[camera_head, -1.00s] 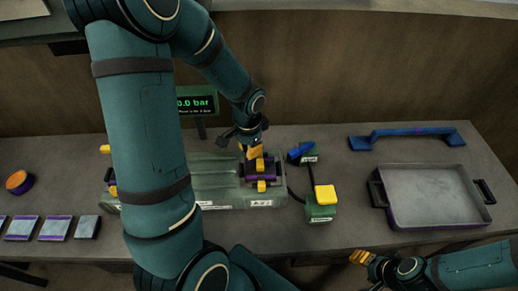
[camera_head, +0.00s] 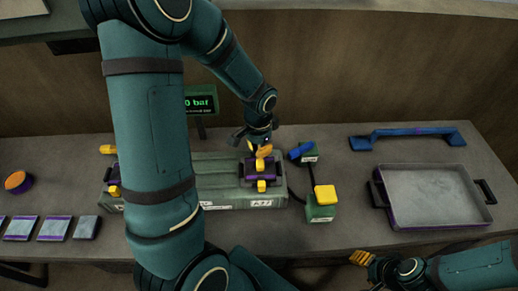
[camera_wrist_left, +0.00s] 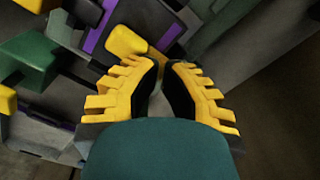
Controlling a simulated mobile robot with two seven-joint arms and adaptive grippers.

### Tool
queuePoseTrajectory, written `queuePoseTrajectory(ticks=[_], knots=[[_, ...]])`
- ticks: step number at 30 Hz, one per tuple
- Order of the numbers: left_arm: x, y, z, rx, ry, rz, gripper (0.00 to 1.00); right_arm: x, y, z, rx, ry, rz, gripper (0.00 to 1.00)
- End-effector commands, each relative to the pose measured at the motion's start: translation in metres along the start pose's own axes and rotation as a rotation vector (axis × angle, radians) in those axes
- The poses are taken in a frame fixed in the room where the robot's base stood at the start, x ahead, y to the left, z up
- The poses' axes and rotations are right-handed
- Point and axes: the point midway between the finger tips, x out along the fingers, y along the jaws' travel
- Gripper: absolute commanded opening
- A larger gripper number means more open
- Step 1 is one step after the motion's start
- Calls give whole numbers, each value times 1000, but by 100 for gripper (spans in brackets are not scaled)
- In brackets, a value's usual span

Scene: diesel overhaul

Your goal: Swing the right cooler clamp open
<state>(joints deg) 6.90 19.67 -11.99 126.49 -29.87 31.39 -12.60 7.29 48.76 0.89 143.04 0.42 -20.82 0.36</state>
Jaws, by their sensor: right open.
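The grey-green cooler (camera_head: 225,170) lies on the bench with a clamp near each end. The right cooler clamp (camera_head: 262,180) has a dark bracket with purple trim and yellow parts. My left gripper (camera_head: 262,149) is at the back edge of this clamp, pointing down. In the left wrist view, its yellow fingers (camera_wrist_left: 162,70) nearly meet, with only a narrow gap and nothing visible between them. A yellow clamp part (camera_wrist_left: 125,42) lies just beyond the left fingertip; contact is unclear. My right gripper (camera_head: 362,258) is open and empty at the bench's front edge.
A green block with a yellow top (camera_head: 323,197) and a blue-handled valve (camera_head: 301,151) stand right of the cooler. A grey tray (camera_head: 430,219) and a blue bar handle (camera_head: 408,134) are further right.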

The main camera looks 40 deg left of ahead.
Motion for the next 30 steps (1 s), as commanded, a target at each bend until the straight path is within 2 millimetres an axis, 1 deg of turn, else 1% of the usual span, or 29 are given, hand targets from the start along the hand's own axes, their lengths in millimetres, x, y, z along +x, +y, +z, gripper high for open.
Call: queuePoseTrajectory(ticks=[15, 25, 30], knots=[[0, 7, -11, 1, 1, 0, 0, 2, 1, 0, 0, 0, 0, 53], [0, 7, -12, 0, 0, 0, 0, 2, 1, 0, 0, 0, 0, 53], [0, 7, -17, 1, 1, 0, 0, 2, 1, 0, 0, 0, 0, 53]])
